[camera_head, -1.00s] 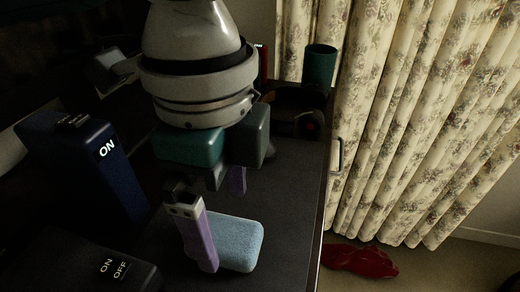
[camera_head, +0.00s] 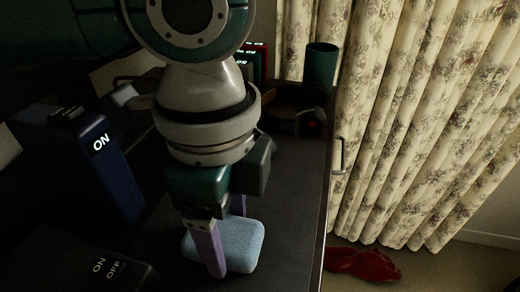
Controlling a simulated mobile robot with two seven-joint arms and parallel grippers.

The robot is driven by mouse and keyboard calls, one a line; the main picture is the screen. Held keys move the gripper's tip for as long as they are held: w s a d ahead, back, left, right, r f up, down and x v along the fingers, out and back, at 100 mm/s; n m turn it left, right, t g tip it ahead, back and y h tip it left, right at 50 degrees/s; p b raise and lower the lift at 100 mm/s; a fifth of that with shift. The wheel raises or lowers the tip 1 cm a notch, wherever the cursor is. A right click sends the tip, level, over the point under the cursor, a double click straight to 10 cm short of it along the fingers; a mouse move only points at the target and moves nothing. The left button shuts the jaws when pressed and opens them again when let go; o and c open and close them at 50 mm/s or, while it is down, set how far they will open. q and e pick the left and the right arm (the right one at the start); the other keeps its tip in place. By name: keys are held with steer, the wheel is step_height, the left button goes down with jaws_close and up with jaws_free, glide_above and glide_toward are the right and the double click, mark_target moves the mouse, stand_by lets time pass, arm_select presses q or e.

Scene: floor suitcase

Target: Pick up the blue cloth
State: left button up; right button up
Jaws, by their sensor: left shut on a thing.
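The blue cloth (camera_head: 243,246) is a light blue, folded, rounded pad low in the middle of the view, on or just above the dark surface. My left gripper (camera_head: 227,242) comes down over it with two purple fingers. The near finger lies across the front of the cloth and the other is behind it, partly hidden. The gripper is shut on the cloth. The cloth's underside and the far finger's tip are hidden. My right gripper is not in view.
A dark blue box (camera_head: 85,165) marked ON stands on the left, with a black ON/OFF box (camera_head: 100,270) in front. A teal cup (camera_head: 320,64) and dark headphones (camera_head: 297,107) are at the back. The dark table's (camera_head: 292,225) right edge is close; a red item (camera_head: 362,263) lies on the floor.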

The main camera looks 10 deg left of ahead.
mark_target(228, 234)
arm_select(q)
steer(key=c, duration=0.4)
steer(key=shift+o, duration=0.2)
step_height(228, 234, up, 20)
steer(key=p, duration=0.6)
